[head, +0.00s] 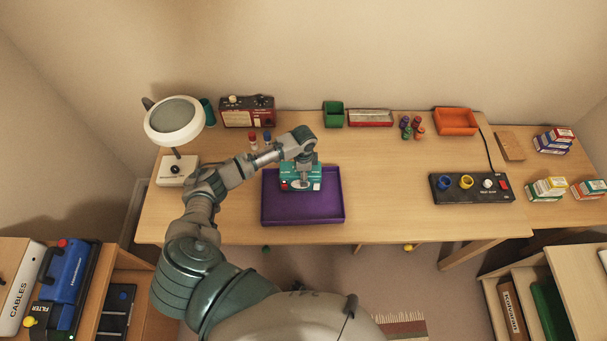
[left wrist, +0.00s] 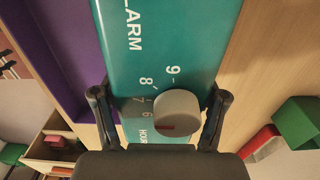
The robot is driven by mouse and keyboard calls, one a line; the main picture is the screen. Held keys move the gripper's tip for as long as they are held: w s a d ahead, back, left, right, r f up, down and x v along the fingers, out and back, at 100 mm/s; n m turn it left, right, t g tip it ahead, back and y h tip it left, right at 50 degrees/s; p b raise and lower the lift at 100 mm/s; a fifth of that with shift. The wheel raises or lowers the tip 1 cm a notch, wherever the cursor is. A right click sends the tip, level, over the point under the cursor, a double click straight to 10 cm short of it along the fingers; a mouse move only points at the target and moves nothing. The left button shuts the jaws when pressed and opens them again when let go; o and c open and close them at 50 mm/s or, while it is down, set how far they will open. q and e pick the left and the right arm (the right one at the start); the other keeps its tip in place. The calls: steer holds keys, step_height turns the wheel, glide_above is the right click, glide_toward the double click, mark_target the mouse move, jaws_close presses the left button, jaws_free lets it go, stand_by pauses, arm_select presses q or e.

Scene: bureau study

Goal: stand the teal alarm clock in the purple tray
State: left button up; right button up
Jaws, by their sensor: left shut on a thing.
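The teal alarm clock (head: 288,171) is at the back part of the purple tray (head: 303,211) in the head view. My left gripper (head: 303,180) reaches over it from above. In the left wrist view the teal clock (left wrist: 165,50) fills the middle, with a grey knob and white numbers on its face. The two fingers of my left gripper (left wrist: 160,110) are closed on its sides. The purple tray (left wrist: 62,45) shows to the left of the clock there. I cannot tell whether the clock touches the tray floor. My right gripper is not in view.
A white lamp (head: 174,122) stands left of the tray. A red radio-like box (head: 247,111), a green box (head: 333,114) and an orange bin (head: 456,121) line the back. A black switch panel (head: 471,188) lies to the right. The desk between tray and panel is clear.

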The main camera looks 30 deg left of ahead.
arm_select(q)
steer(key=shift+d+f, duration=0.1)
steer(key=shift+f, duration=0.15)
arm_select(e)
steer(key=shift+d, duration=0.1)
arm_select(q)
steer(key=shift+d, duration=0.1)
steer(key=o, duration=1.5)
steer(key=shift+o, duration=0.7)
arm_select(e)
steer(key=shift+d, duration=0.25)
arm_select(q)
step_height(320, 180, up, 12)
steer(key=shift+r, duration=0.1)
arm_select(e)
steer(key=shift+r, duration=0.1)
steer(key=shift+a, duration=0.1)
